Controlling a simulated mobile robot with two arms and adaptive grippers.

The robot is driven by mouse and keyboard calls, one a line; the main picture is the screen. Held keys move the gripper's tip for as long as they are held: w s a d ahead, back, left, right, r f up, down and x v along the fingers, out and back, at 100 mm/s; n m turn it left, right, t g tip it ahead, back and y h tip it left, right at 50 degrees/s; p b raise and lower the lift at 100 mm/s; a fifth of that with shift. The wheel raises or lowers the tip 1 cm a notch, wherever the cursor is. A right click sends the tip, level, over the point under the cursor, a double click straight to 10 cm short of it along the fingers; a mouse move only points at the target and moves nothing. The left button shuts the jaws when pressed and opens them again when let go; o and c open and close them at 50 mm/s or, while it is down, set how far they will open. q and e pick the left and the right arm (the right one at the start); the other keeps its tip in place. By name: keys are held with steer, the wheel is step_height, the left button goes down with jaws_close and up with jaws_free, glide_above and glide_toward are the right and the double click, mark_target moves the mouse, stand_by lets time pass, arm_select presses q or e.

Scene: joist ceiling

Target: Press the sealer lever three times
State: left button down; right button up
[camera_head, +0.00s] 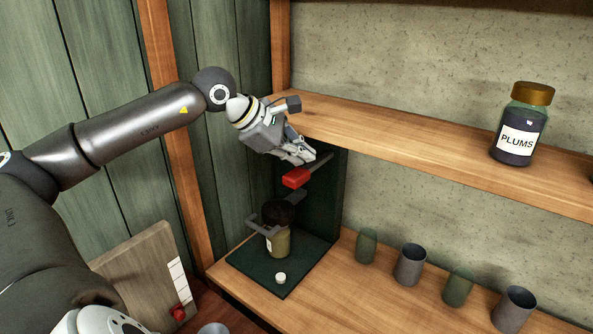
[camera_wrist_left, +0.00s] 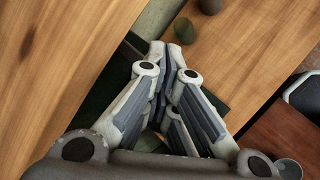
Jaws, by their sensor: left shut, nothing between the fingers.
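The sealer is a dark green stand with a base plate (camera_head: 243,262) on the lower shelf. Its lever has a red grip (camera_head: 296,178) and sticks up at a slant. A jar (camera_head: 279,243) stands on the base plate under a dark round head (camera_head: 278,213). My left gripper (camera_head: 308,157) is shut and empty, just above the red grip; I cannot tell whether they touch. In the left wrist view its closed fingers (camera_wrist_left: 158,52) hide the lever. My right gripper is not in view.
The upper shelf (camera_head: 420,140) carries a jar labelled PLUMS (camera_head: 517,140). Several green and grey cups, including a grey one (camera_head: 410,265), stand on the lower shelf right of the sealer. A board (camera_head: 135,262) with white squares and a red peg (camera_head: 178,312) leans at lower left.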

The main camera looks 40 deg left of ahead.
arm_select(q)
steer(key=shift+r+p, duration=2)
steer(key=shift+r, duration=0.3)
